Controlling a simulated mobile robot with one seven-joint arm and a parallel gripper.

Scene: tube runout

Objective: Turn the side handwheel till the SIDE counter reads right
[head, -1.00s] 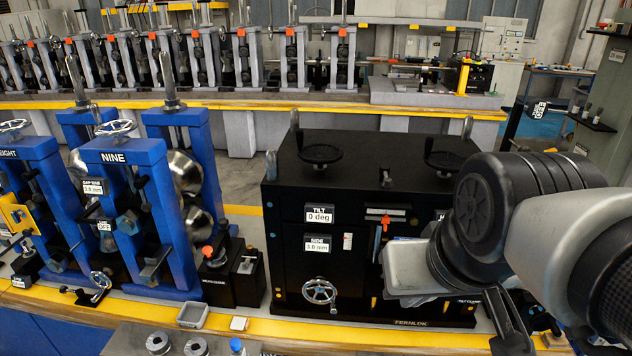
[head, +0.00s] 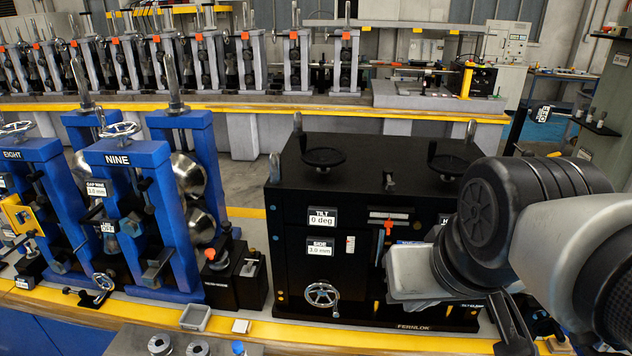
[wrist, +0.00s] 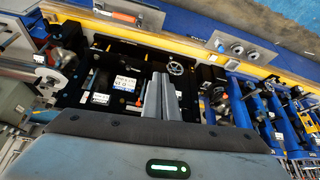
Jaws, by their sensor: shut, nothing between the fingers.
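The side handwheel (head: 322,295), a small silver spoked wheel, is low on the front left of the black machine. It also shows in the wrist view (wrist: 176,67), just beyond the fingertips. The SIDE counter (head: 320,247) above it appears to read 3.0 mm in small print. My gripper (wrist: 163,86) is shut and empty in the wrist view, its fingers side by side and pointing towards the machine front. It looks apart from the handwheel, though the gap is hard to judge. In the head view my arm covers the machine's right front.
The TILT counter (head: 322,218) reads 0 deg. Two black handwheels, one (head: 323,158) at the left, stand on the machine's top. A blue stand marked NINE (head: 117,160) is to the left. A yellow-edged bench strip (head: 330,335) runs along the front, with a grey tray (head: 195,317).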

